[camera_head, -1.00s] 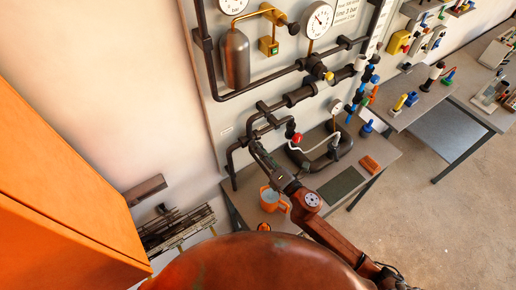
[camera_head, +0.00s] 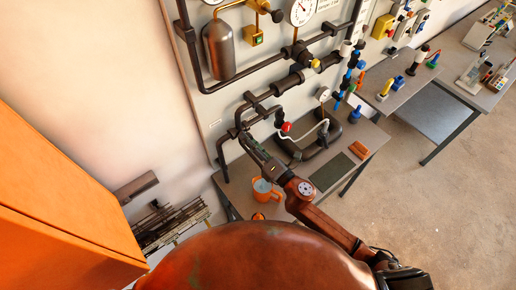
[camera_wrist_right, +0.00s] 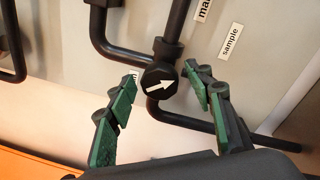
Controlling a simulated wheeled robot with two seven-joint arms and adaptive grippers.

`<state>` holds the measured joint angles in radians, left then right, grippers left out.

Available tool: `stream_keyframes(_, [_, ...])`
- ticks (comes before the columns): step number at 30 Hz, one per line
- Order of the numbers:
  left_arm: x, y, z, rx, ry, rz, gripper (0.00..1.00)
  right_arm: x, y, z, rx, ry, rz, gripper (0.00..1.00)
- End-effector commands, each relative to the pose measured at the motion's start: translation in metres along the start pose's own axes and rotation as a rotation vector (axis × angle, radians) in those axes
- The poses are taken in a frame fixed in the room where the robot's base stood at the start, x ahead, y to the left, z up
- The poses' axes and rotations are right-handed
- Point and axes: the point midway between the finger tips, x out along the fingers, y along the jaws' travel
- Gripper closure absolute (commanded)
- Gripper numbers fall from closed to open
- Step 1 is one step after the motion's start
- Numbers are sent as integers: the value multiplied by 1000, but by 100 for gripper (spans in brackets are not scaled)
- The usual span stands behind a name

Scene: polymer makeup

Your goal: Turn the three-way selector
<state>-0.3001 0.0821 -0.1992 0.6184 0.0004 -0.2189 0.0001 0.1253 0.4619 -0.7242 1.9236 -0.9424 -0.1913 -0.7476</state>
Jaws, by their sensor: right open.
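The three-way selector (camera_wrist_right: 159,80) is a dark round knob with a white arrow, mounted on black piping in the right wrist view. Its arrow points right and slightly up in that view. My right gripper (camera_wrist_right: 160,74) is open, with one green-padded finger on each side of the knob and visible gaps between. In the head view my right gripper (camera_head: 246,142) reaches the pipes at the panel's lower left, and the selector cannot be made out there. My left gripper is out of view.
A "sample" label (camera_wrist_right: 230,41) is on the panel; two other labels are partly cut off or hidden. A red knob (camera_head: 286,126) and white hose are right of the gripper. An orange jug (camera_head: 266,192) stands on the bench below. An orange cabinet (camera_head: 60,235) fills the lower left.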

Motion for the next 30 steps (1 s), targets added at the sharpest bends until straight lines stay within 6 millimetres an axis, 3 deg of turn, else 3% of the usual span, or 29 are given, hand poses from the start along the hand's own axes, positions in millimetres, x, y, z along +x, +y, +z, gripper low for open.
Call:
stream_keyframes(15, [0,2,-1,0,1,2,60,-94,-1,0,3,-1,-2,52])
stream_keyframes(21, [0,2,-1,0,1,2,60,-110,0,0,1,0,-1,52])
stream_keyframes(30, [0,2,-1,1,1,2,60,-113,0,0,0,0,0,52])
